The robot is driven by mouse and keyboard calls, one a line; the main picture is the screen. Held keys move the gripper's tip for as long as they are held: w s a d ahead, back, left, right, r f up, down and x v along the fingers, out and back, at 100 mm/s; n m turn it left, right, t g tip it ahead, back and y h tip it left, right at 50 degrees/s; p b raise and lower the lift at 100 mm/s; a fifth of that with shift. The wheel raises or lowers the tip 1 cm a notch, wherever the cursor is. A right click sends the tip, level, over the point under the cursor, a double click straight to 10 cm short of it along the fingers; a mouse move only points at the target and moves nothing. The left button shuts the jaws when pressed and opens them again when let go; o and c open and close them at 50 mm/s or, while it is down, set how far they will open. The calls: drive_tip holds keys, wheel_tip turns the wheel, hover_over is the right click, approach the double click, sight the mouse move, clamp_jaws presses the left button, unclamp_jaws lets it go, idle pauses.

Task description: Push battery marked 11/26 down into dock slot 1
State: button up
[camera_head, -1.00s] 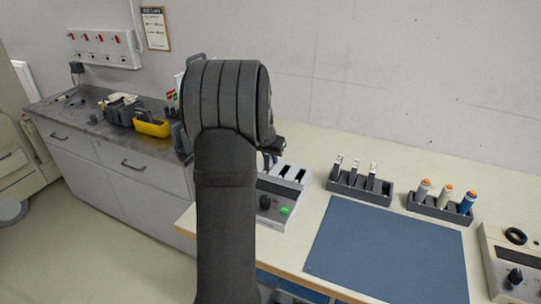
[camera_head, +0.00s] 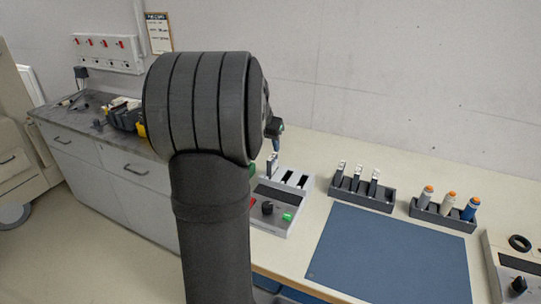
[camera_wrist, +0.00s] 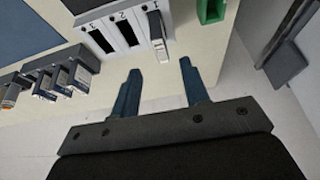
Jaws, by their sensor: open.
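Slots 2 and 3 look empty and dark. My gripper (camera_wrist: 160,67) is open and empty, its two blue-grey fingers apart near the battery and not around it. In the head view my arm hides most of the gripper.
A dark rack (camera_head: 362,200) holds three more batteries right of the dock. Another rack (camera_head: 443,219) holds three orange-capped cylinders. A blue mat (camera_head: 388,254) lies in front, clear. A green bin-like part (camera_wrist: 211,10) is beside the dock in the wrist view.

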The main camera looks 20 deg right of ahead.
sight(274, 154)
drive_tip(key=v, duration=0.6)
drive_tip(key=x, duration=1.7)
drive_tip(key=shift+f, duration=0.15)
drive_tip(key=v, duration=1.7)
drive_tip(key=x, duration=1.7)
wheel_tip(274, 154, up, 4)
drive_tip(key=shift+w, duration=0.1)
drive_tip(key=shift+r, duration=0.75)
